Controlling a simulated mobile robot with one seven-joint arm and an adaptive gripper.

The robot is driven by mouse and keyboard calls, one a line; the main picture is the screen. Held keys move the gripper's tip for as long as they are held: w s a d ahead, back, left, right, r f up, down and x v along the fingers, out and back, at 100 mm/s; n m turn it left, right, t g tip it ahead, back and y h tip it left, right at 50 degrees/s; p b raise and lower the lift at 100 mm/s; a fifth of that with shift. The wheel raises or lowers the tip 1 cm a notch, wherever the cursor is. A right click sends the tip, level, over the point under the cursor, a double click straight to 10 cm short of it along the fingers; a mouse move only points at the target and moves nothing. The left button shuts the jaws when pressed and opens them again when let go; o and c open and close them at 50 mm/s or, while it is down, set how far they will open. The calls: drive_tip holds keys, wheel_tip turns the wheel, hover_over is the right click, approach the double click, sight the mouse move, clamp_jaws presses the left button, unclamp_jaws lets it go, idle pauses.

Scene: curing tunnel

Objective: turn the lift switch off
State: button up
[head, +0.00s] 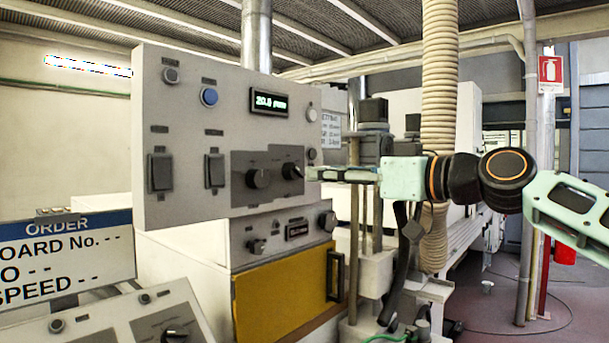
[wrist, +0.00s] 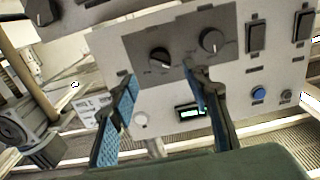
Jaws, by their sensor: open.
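A grey control panel (head: 225,125) carries several controls; their small labels are too blurred to read, so I cannot tell which is the lift switch. Two dark rotary knobs sit on a darker plate: a left knob (head: 258,178) and a right knob (head: 292,171). In the wrist view, which is upside down, the right knob (wrist: 159,58) is left of the other knob (wrist: 211,41). Two rocker switches, one at far left (head: 160,172) and one beside it (head: 214,170), sit left of the knobs. My gripper (head: 312,173) is open and empty, its fingertips close to the right knob; contact is unclear.
A blue button (head: 209,97) and a lit display (head: 269,102) are higher on the panel. Below are a lower control box (head: 280,236) and a yellow door (head: 285,295). A ribbed hose (head: 439,80) stands behind my arm. An order board (head: 65,250) is at left.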

sight(301, 172)
drive_tip(key=x, duration=0.7)
drive_tip(key=shift+w+a, duration=0.15)
drive_tip(key=shift+c, duration=0.6)
drive_tip(key=c, duration=1)
